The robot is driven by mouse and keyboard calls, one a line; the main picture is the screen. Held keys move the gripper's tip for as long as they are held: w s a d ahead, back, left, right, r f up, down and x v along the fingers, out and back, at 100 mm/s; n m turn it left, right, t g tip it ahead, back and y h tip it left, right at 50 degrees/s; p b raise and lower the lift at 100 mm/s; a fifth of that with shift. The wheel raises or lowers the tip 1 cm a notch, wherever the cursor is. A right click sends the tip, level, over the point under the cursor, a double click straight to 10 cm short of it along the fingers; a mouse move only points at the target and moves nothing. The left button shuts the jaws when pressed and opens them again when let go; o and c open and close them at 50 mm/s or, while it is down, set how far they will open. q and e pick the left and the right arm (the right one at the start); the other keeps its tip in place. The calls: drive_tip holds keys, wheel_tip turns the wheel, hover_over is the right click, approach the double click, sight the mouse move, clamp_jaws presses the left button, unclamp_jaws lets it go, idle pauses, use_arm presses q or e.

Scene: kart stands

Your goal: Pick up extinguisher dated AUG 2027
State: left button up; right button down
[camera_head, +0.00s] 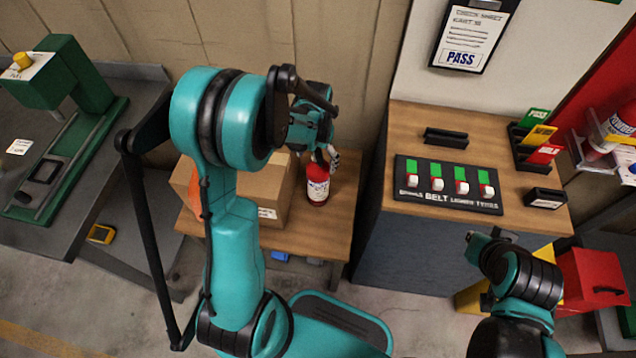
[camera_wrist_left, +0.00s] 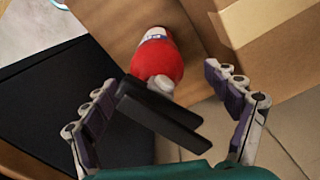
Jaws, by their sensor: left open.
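My left gripper (camera_head: 328,157) is open at the extinguisher's top. In the left wrist view, the red body (camera_wrist_left: 162,62) and black handle (camera_wrist_left: 160,115) lie between the two spread fingers (camera_wrist_left: 160,75), with gaps on both sides. Part of my right arm (camera_head: 515,285) shows at the lower right, and its gripper is not clearly visible.
The cardboard box (camera_head: 268,190) is close beside the extinguisher; it also shows in the left wrist view (camera_wrist_left: 265,35). A cabinet (camera_head: 410,235) with a switch panel (camera_head: 447,183) stands to the right. Another red extinguisher (camera_head: 620,125) is at the far right.

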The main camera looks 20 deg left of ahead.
use_arm(q)
drive_tip(key=f, duration=0.1)
drive_tip(key=f+b, duration=0.1)
drive_tip(key=f, duration=0.2)
drive_tip(key=shift+w+d, duration=0.15)
drive_tip(key=shift+d, duration=0.1)
drive_tip(key=shift+c, duration=0.9)
drive_tip(key=c, duration=1.8)
drive_tip(key=shift+r, duration=0.2)
